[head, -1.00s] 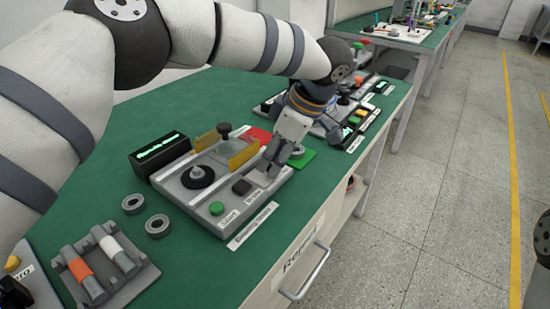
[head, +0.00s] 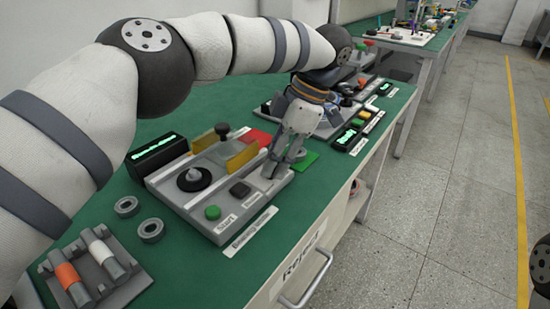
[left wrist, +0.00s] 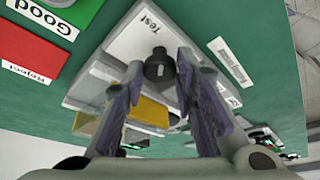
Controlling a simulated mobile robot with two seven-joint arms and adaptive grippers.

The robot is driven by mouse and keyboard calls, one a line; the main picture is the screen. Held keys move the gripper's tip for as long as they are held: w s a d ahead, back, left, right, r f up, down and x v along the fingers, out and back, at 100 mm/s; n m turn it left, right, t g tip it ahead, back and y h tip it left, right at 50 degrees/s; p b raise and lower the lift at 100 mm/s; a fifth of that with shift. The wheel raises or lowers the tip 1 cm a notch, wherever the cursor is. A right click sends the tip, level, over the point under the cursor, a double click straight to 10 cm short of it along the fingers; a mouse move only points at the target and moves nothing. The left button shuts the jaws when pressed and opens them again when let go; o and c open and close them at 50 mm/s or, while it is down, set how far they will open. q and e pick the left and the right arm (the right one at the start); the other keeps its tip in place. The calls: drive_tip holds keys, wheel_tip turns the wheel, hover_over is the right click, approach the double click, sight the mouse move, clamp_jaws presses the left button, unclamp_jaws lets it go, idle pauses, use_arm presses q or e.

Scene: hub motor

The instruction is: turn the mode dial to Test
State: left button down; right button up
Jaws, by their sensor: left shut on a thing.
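The mode dial (left wrist: 158,66) is a small black knob with a pale mark on its face, on the light grey balancing station (head: 205,225). The printed word Test (left wrist: 148,25) is on the panel beside it in the left wrist view. My left gripper (head: 272,168) points down at the station's right end in the head view, and its fingers hide the dial there. In the left wrist view the two fingers of my left gripper (left wrist: 160,72) stand on either side of the dial, shut on it. My right gripper is not in view.
On the station are a black round spindle (head: 194,179), yellow guards (head: 242,157), a green Start button (head: 212,212) and a black button (head: 240,189). A dark display (head: 157,155) stands behind. Red and green (head: 307,160) pads lie close to the gripper. Metal rings (head: 151,230) lie in front-left.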

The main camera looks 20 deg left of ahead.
use_arm(q)
drive_tip(key=shift+f, duration=0.15)
drive_tip(key=c, duration=1.3)
unclamp_jaws()
wheel_tip(320, 180, up, 10)
